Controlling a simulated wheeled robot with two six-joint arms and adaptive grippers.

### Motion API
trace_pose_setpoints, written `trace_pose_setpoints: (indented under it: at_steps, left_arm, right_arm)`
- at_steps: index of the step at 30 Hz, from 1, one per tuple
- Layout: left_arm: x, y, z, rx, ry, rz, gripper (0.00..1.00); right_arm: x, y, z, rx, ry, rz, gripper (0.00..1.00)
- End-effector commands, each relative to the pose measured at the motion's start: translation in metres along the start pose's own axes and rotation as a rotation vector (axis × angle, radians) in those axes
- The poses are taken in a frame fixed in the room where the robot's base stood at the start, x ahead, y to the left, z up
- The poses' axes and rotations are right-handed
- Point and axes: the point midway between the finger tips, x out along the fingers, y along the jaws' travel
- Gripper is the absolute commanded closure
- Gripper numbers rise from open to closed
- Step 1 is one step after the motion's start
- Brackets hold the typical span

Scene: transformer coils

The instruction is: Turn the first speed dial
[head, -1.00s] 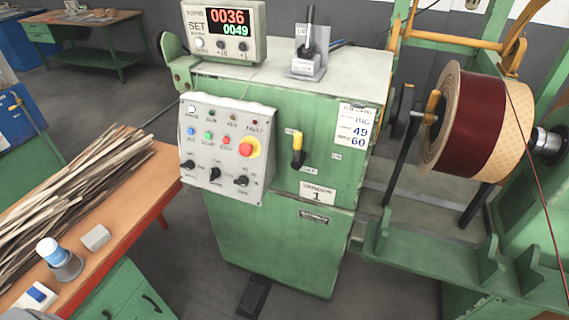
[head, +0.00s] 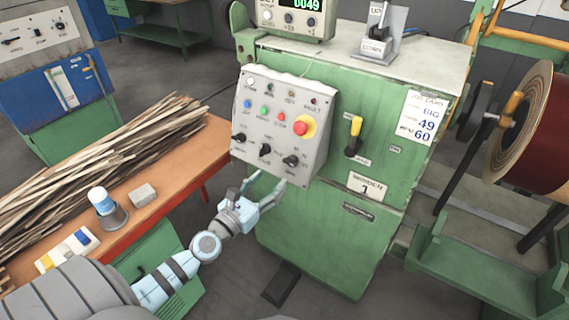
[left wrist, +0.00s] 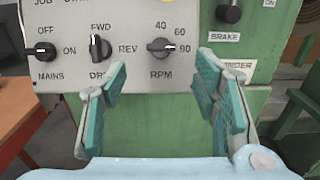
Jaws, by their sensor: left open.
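The RPM dial (head: 291,161) is a black knob at the lower right of the grey control panel (head: 279,94) on the green winder. In the left wrist view the RPM dial (left wrist: 160,47) has marks 40, 60 and 90 around it. Its grip lies roughly level; I cannot tell surely which mark it points to. My left gripper (head: 269,181) is open and empty, just below and in front of the panel. In the left wrist view its fingers (left wrist: 160,78) stand apart to either side below the dial, not touching it. My right gripper is not in view.
The direction dial (left wrist: 99,48) and mains dial (left wrist: 45,52) sit left of the RPM dial. An orange bench (head: 190,168) with wooden strips stands at left.

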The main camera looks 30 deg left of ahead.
Motion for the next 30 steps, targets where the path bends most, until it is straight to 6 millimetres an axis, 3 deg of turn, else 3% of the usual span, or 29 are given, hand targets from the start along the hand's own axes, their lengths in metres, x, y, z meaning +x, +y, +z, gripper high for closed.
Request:
trace_pose_setpoints:
  at_steps: [3,9,20,27,29,30]
  left_arm:
    - [0.036,0.000,0.002,-0.005,-0.004,0.003,0.45]
    - [0.074,0.001,-0.001,-0.003,-0.001,0.002,0.45]
    - [0.083,0.000,-0.001,-0.004,0.001,0.000,0.45]
    - [0.083,0.000,-0.001,-0.005,0.001,0.000,0.83]
    - [0.083,0.000,-0.001,-0.005,0.001,0.000,0.93]
    - [0.083,0.000,-0.001,-0.005,0.001,0.000,0.93]
  right_arm:
    - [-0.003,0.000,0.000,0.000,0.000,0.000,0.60]
    - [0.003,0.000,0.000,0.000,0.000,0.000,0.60]
    - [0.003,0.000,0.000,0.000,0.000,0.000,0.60]
    - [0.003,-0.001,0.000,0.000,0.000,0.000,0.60]
    - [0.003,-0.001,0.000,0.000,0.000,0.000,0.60]
    - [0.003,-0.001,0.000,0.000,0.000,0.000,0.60]
